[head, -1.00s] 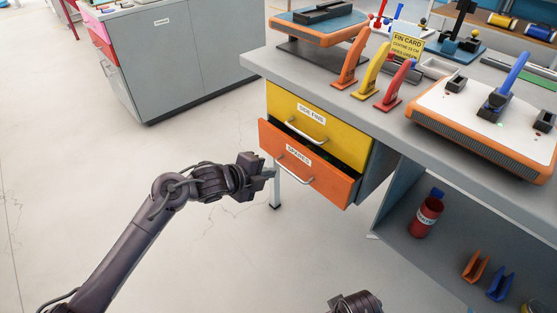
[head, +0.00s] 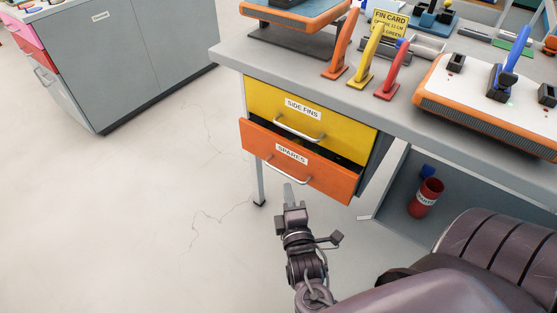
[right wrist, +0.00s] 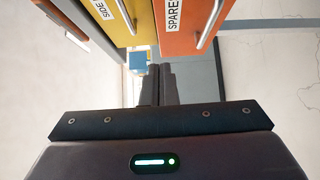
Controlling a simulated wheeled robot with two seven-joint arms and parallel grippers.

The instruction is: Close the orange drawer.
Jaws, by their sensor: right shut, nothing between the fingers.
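The orange drawer (head: 318,183), labelled SPARES with a silver handle, stands partly open under the bench. Its front juts out past the yellow drawer (head: 345,133), and a dark gap shows above it. My right gripper (head: 289,192) is shut and empty, pointing up toward the drawer from just below its front in the head view. In the right wrist view, the shut fingers (right wrist: 157,84) point ahead, with the orange drawer (right wrist: 176,42) above them and the yellow drawer beside it. I cannot tell whether they touch the drawer. My left gripper is not in view.
A grey cabinet (head: 120,60) is at back left. The floor at left is clear.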

